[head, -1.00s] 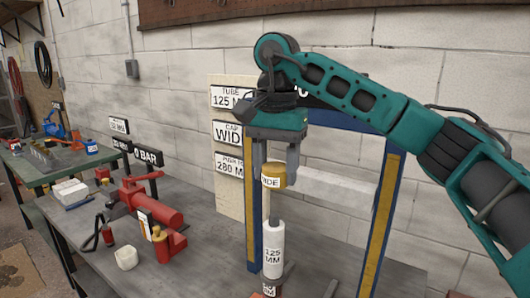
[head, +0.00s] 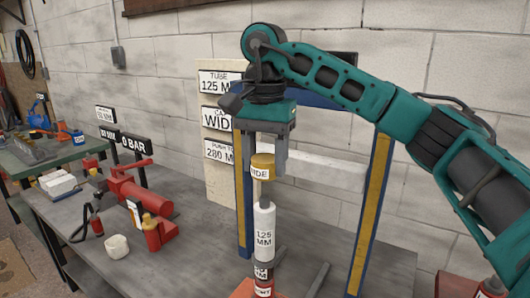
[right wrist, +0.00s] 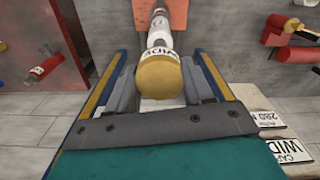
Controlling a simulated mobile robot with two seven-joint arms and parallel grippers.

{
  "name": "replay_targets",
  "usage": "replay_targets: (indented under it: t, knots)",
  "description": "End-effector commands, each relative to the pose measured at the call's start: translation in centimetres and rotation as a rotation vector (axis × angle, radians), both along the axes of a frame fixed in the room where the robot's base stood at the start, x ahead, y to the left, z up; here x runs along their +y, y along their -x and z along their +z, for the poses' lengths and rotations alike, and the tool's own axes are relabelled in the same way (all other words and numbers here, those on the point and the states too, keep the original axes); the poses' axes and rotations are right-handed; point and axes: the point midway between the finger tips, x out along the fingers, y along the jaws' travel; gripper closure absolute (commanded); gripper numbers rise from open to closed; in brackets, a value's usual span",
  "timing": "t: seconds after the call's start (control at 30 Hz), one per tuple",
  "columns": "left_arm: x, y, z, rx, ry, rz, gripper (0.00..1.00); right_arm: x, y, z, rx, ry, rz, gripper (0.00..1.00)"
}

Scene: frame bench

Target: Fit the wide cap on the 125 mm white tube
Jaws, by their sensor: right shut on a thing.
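The wide cap (head: 262,167) is yellow with a white band lettered WIDE. My right gripper (head: 266,160) is shut on it and holds it above the 125 mm white tube (head: 264,222). The tube stands upright, labelled 125 MM. My left gripper is not in view.
A blue and yellow frame (head: 371,215) stands around the tube, its posts close to my right gripper. A sign board (head: 220,185) stands behind. A red pump (head: 145,200) and a white block (head: 117,246) lie to the left. The bench between them and the frame is mostly clear.

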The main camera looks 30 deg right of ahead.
Motion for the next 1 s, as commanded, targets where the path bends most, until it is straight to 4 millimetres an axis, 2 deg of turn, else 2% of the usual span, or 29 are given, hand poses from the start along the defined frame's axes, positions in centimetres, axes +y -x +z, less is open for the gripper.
replay_targets:
  t: [0.1, 0.3, 1.0]
  knots:
    - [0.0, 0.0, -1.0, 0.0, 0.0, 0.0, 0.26, 0.0, 0.0, -1.5, -0.001, -0.001, 0.0, 0.83]
    - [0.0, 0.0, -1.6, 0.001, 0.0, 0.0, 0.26, 0.0, 0.0, -2.6, -0.002, -0.001, 0.0, 0.83]
    - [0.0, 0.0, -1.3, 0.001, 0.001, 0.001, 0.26, 0.0, 0.0, -2.6, -0.002, -0.001, 0.0, 0.83]
